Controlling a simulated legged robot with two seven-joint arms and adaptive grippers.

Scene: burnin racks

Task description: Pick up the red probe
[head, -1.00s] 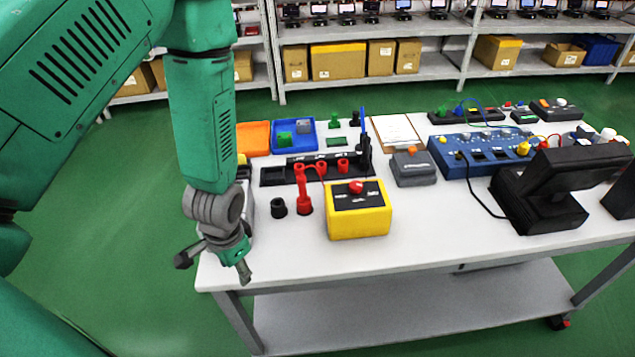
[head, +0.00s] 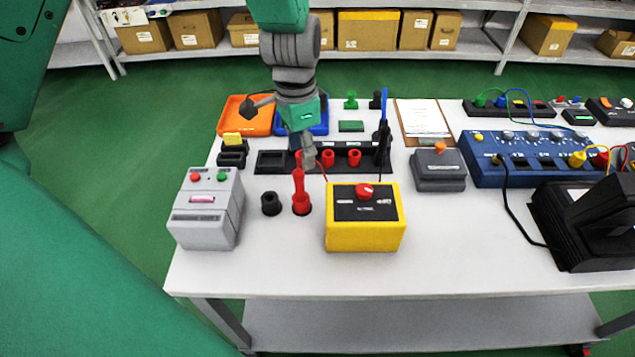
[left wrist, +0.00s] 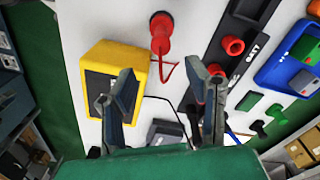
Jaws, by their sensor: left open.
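The right gripper is not in view.
A grey box with buttons (head: 207,215) and a black cap (head: 270,204) stand left of the probe. A black rack with red sockets (head: 340,160) lies behind it. A blue panel (head: 480,165) and black device (head: 580,225) are right. The table's front strip is clear.

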